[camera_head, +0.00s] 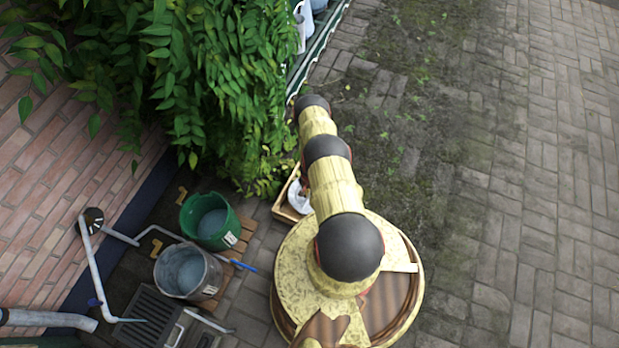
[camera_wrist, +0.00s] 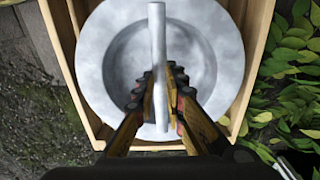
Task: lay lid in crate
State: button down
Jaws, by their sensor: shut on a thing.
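The lid (camera_wrist: 110,60) is a round, grey-white disc with a broad rim, a sunken middle and a straight bar handle across it. In the wrist view my gripper (camera_wrist: 160,88) has its two fingers on either side of the handle, shut on it. The lid lies within the outline of the wooden crate (camera_wrist: 252,70), looking roughly flat. I cannot tell whether it touches the crate's floor or hangs above it. In the head view my arm hides my gripper and part of the crate (camera_head: 286,212); a white edge of the lid (camera_head: 299,197) shows inside it.
Green leaves (camera_wrist: 292,85) crowd the crate's side, from the large bush (camera_head: 215,80). A green bucket (camera_head: 232,228) and a grey bucket (camera_head: 208,284) stand left of the crate. Open paving (camera_head: 510,150) lies to the right.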

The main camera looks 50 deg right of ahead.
jog(key=shift+f+b, duration=1.65)
jog(key=shift+f, duration=0.4)
jog(key=shift+w, duration=0.1)
jog(key=shift+r, duration=0.1)
jog(key=c, duration=2.3)
grip_release()
jog(key=shift+f, duration=0.2)
jog(key=o, duration=0.5)
jog(key=shift+c, duration=0.2)
jog(key=shift+r, duration=0.1)
notch_tip(320, 180, up, 12)
jog(key=p, duration=0.9)
